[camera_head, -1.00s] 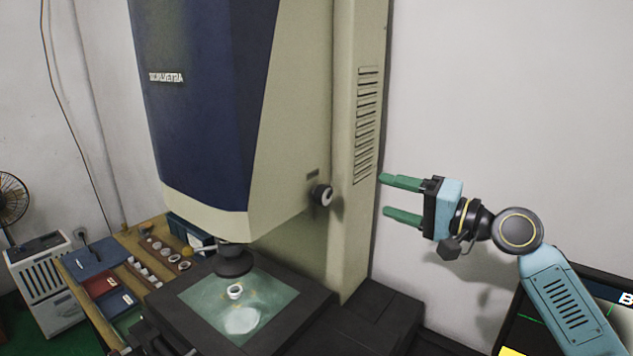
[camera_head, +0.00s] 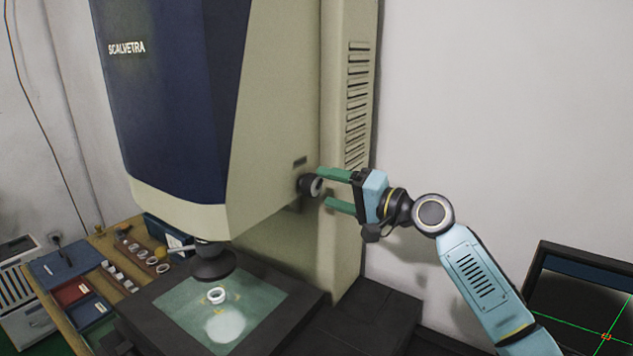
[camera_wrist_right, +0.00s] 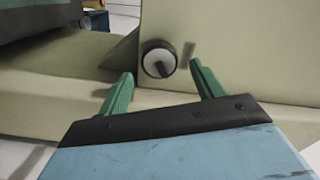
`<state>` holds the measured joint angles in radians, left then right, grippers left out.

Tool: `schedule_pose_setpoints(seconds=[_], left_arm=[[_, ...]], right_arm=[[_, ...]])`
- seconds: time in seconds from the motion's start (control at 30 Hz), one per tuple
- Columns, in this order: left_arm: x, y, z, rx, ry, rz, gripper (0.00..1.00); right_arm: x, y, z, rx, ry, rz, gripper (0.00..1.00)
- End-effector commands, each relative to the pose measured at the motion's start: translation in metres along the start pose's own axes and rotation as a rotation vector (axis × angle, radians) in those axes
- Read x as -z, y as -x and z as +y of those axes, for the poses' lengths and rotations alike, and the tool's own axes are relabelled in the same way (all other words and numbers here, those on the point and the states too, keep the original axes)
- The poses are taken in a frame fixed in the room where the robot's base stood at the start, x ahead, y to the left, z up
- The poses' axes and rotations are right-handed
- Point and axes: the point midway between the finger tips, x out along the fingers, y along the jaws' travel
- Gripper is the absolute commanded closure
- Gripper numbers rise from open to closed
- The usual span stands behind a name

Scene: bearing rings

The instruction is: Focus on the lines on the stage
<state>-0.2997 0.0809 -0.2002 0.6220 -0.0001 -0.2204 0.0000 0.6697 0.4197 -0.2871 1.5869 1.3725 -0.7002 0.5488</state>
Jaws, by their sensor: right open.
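The measuring machine (camera_head: 170,100) has a blue and cream head above a glass stage (camera_head: 255,296). A small white ring (camera_head: 216,296) lies on the stage under the dark lens (camera_head: 212,262), beside a bright round patch. Fine lines on the stage are too small to make out. A black knob (camera_head: 311,186) with a pale face sticks out of the machine's side; it also shows in the right wrist view (camera_wrist_right: 158,62). My right gripper (camera_head: 322,189) is open, its green fingertips close to the knob. In the wrist view the knob lies ahead, between the finger lines. My left gripper is out of view.
A monitor (camera_head: 590,310) with green crossing lines and an orange mark stands at the lower right. A wooden bench (camera_head: 105,240) at the left holds rings, a blue tray and a red tray. The cream column (camera_head: 350,130) stands behind the knob.

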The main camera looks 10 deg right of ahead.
Motion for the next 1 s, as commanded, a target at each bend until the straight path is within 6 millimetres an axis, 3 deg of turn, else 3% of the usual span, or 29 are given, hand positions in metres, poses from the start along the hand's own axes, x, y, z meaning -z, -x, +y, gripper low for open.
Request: schedule_pose_setpoints(seconds=[0.1, 0.3, 0.67, 1.0], left_arm=[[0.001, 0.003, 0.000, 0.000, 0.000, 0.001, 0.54], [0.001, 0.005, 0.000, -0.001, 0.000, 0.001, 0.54], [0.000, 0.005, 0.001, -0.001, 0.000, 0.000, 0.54], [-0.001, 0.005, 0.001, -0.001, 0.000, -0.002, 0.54]], right_arm=[[0.000, -0.021, -0.002, 0.001, -0.001, 0.000, 0.34], [0.000, -0.039, 0.000, -0.001, 0.000, 0.000, 0.34], [0.000, -0.042, 0.000, -0.001, 0.000, 0.000, 0.35], [0.000, -0.042, 0.001, -0.001, 0.000, 0.000, 0.78]])
